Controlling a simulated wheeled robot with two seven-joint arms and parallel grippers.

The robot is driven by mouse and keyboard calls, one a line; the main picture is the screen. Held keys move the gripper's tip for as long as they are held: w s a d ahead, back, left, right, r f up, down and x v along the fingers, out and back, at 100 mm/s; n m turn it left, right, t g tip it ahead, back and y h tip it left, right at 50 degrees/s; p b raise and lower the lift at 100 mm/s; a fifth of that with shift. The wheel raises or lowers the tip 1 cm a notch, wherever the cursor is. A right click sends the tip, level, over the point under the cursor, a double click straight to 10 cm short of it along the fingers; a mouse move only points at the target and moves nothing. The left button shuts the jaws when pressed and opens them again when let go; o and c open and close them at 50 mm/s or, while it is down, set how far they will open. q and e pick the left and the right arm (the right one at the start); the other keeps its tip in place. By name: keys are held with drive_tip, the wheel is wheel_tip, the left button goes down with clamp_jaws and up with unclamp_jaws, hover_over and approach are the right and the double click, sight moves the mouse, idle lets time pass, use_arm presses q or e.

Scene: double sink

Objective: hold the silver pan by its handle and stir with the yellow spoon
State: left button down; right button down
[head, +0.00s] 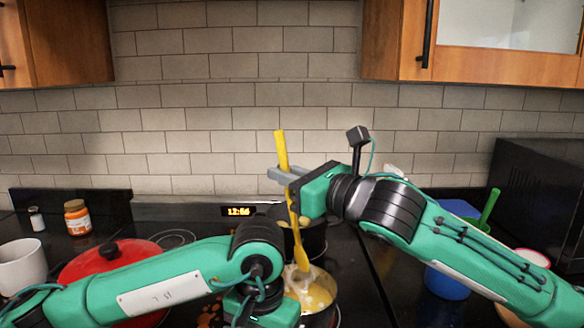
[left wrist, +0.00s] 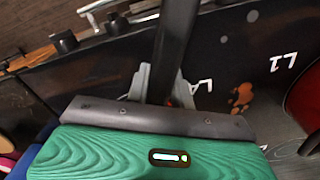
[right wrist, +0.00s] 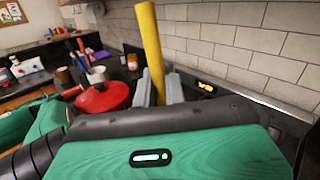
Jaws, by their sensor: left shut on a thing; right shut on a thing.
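The yellow spoon (head: 281,150) stands nearly upright, its lower end in the silver pan. My right gripper (head: 290,178) is shut on its upper shaft; the spoon (right wrist: 150,40) also rises between the fingers (right wrist: 157,88) in the right wrist view. The silver pan (head: 334,317) sits on the cooktop at the lower middle, holding pale yellow food (head: 315,295). My left arm covers part of it. In the left wrist view my left gripper (left wrist: 163,85) is shut on the dark pan handle (left wrist: 177,40). The left fingers are hidden in the head view.
A dark pot (head: 314,240) stands right behind the pan. A red lidded pot (head: 85,262), white mug (head: 22,268) and orange-labelled jar (head: 77,218) are at left. A blue container (head: 446,282) is at right, under my right arm, near a black microwave (head: 545,190).

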wheel_tip(320, 180, down, 10)
idle(1.0)
drive_tip(key=shift+a, duration=0.1)
idle(0.9)
